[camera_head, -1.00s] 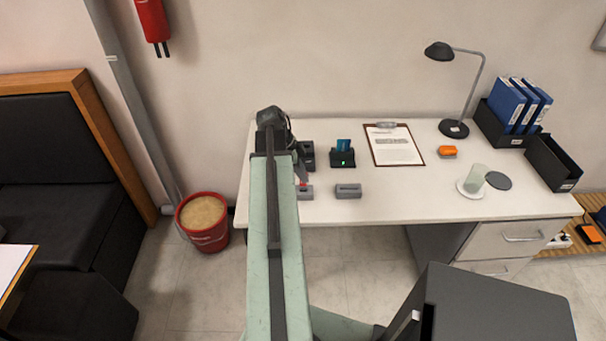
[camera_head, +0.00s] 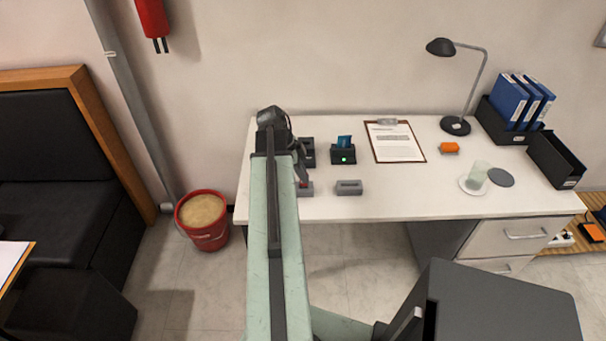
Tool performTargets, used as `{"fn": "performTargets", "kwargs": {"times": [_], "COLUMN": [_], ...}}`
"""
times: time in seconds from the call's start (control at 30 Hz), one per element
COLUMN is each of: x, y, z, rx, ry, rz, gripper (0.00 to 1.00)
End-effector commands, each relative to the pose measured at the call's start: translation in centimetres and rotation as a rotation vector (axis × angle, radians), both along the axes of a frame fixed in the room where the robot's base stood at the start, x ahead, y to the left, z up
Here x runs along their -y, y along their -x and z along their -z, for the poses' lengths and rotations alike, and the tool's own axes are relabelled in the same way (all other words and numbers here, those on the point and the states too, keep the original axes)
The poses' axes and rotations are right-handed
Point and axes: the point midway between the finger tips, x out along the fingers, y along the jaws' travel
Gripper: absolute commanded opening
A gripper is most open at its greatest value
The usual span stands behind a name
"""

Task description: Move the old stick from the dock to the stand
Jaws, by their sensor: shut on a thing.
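My gripper (camera_head: 303,180) is at the front left of the desk, partly hidden by my arm. It is shut on a small red thing (camera_head: 303,185), likely the old stick, of which little shows. The red thing is at a small grey block (camera_head: 307,190), partly hidden by my arm; I cannot tell whether it is in the block or just above it. A second grey block (camera_head: 349,188) with a dark slot in its top stands to the right. I cannot tell for sure which block is the dock and which the stand.
A black holder (camera_head: 343,156) with a blue card and green light stands behind the blocks, beside a dark block (camera_head: 308,152). A clipboard (camera_head: 395,142), orange object (camera_head: 449,148), glass (camera_head: 478,174) and lamp (camera_head: 455,126) are farther right. The desk front (camera_head: 400,205) is clear.

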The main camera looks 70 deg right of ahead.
Motion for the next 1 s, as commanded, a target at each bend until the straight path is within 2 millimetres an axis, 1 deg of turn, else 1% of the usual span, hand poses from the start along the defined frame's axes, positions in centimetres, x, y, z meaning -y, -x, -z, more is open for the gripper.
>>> {"fn": "performTargets", "kwargs": {"times": [0.8, 0.97, 1.0], "x": [0.0, 0.0, 0.0], "y": [0.0, 0.0, 0.0], "z": [1.6, 1.5, 1.5], "rx": [0.0, 0.0, 0.0], "ry": [0.0, 0.0, 0.0], "rz": [0.001, 0.001, 0.001], "gripper": [0.0, 0.0, 0.19]}}
